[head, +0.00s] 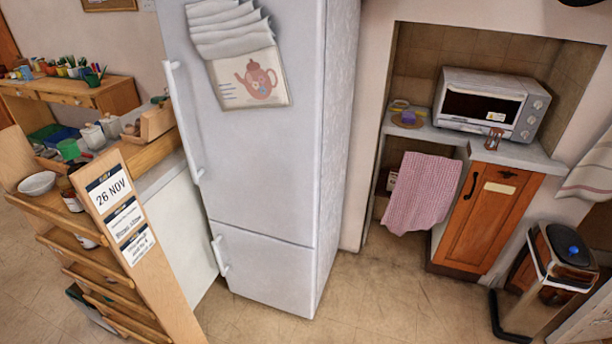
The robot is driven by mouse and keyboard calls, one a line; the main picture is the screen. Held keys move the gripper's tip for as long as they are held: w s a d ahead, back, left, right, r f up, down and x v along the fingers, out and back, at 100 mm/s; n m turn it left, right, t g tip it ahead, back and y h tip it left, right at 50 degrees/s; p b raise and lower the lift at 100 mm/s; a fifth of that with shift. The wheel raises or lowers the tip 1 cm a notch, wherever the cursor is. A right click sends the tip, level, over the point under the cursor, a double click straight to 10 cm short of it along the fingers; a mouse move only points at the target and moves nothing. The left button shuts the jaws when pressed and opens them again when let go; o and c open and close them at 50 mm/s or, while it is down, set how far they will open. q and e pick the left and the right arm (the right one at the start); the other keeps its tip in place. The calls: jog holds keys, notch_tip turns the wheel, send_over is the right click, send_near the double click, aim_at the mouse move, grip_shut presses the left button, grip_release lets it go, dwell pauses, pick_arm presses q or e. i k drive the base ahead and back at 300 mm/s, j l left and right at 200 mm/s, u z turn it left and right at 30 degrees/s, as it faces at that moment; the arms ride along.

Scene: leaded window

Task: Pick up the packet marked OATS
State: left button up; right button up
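I see no packet marked OATS that I can make out in the head view. Neither of my grippers is in view.
A tall white fridge (265,180) stands in the middle. A wooden shelf rack with a date sign (109,194) stands at the left. At the right are a microwave oven (480,105), a pink towel (423,192), a wooden cupboard (489,218) and a pedal bin (545,275). Floor (385,290) is clear.

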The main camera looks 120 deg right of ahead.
aim_at(393, 176)
jog(key=z, duration=4.8)
